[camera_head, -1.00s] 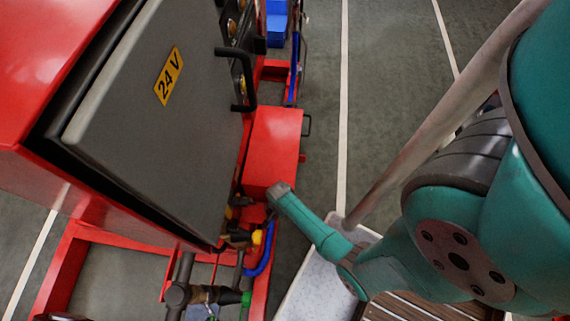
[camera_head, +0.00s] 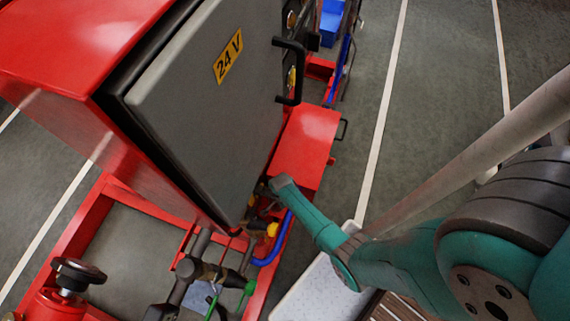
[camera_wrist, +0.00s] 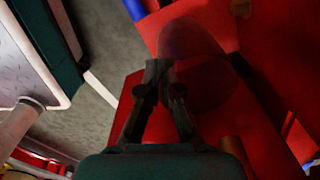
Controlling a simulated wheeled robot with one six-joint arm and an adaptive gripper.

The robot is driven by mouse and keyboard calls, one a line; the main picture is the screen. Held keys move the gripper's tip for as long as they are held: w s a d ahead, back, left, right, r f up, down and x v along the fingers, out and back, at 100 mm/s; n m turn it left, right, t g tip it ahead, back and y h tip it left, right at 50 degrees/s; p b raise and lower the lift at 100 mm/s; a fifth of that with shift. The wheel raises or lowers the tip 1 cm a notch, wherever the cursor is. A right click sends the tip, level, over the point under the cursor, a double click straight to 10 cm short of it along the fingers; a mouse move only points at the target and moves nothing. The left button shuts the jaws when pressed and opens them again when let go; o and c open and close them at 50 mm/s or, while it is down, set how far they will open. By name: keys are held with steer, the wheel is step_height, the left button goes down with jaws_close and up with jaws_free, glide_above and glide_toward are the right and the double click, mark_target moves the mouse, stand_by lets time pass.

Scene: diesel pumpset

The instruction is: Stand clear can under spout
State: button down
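The clear can (camera_wrist: 205,70) shows in the wrist view as a faint see-through round shape just beyond my fingertips, over red metal. My gripper (camera_wrist: 162,85) has its two dark fingers close together at the can's near left side, and they appear shut on its wall. In the head view my teal wrist reaches down beside the cabinet, and the fingers and can cannot be made out there. I cannot pick out the spout for sure; a brownish pipe-like piece (camera_wrist: 233,150) lies to the right of my gripper in the wrist view.
A grey cabinet door marked 24 V (camera_head: 215,95) with a black handle stands close left of my arm. A red box (camera_head: 308,140) lies just beyond my wrist. Pipes and valves (camera_head: 205,265) and a red frame are below. Open floor (camera_head: 440,110) lies to the right.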

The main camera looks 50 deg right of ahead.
steer(key=shift+w+r, duration=0.2)
steer(key=shift+w, duration=0.5)
steer(key=shift+w+a+r, duration=0.1)
steer(key=shift+w, duration=0.1)
steer(key=c, duration=1.3)
jaws_free()
steer(key=shift+o, duration=0.3)
steer(key=shift+w+r, duration=0.1)
steer(key=shift+r, duration=0.05)
step_height(320, 180, up, 11)
steer(key=s, duration=0.2)
